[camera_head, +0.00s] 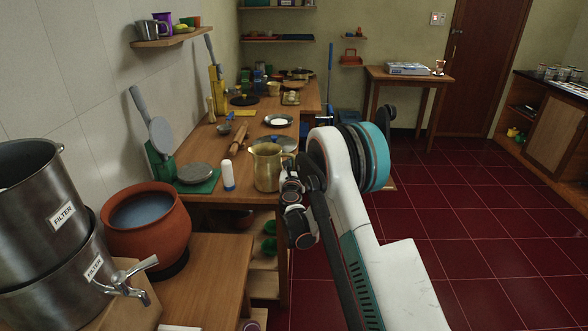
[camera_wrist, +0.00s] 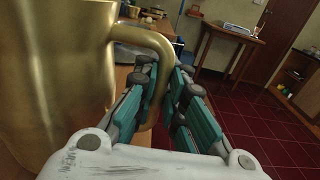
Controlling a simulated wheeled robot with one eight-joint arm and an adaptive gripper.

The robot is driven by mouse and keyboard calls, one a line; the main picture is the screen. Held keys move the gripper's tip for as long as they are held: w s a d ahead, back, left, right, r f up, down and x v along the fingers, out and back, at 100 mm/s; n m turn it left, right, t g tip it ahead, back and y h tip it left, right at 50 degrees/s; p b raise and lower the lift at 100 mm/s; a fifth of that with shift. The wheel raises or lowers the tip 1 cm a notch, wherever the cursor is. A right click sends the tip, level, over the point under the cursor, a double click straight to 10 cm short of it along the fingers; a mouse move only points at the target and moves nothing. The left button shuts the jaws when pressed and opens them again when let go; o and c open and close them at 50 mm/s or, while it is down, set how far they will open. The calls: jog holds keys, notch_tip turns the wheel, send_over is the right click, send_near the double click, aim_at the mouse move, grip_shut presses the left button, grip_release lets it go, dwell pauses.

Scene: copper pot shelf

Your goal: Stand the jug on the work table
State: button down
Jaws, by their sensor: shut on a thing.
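The brass jug (camera_head: 266,168) is upright at the near right end of the wooden work table (camera_head: 218,143). From these views I cannot tell whether its base touches the tabletop or hangs just above or in front of it. In the wrist view the jug's body (camera_wrist: 50,80) fills the left side, and its handle (camera_wrist: 152,38) curves down between my fingers. My gripper (camera_wrist: 165,85) is shut on the handle, on the jug's right side. In the head view my gripper (camera_head: 292,190) is partly hidden by my wrist.
A white bottle (camera_head: 228,175), a rolling pin (camera_head: 238,140), a green board (camera_head: 200,184) and a plate (camera_head: 278,120) are near the jug on the table. A clay pot (camera_head: 148,232) and steel filter (camera_head: 45,225) stand at left. Red floor is clear at right.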

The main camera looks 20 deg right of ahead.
jog(key=shift+f, duration=0.2)
jog(key=c, duration=1.7)
grip_release()
jog(key=shift+o, duration=0.2)
jog(key=shift+r, duration=0.1)
jog(key=p+v, duration=0.4)
jog(key=v, duration=0.8)
jog(key=s+d+r+m+g, duration=0.3)
jog(key=s+r+m, duration=0.4)
jog(key=r+m, duration=0.15)
jog(key=s+d+r+m+g, duration=0.2)
jog(key=s+r+m, duration=0.4)
jog(key=r+m, duration=0.25)
jog(key=s+a+m+g+y, duration=0.2)
jog(key=s+m, duration=0.5)
jog(key=s, duration=0.8)
jog(key=s+a+m+g+y, duration=0.3)
jog(key=s+a+m, duration=0.3)
jog(key=s, duration=0.9)
jog(key=shift+s+f+m+y, duration=0.3)
jog(key=shift+s+m+y, duration=0.1)
jog(key=shift+m, duration=0.7)
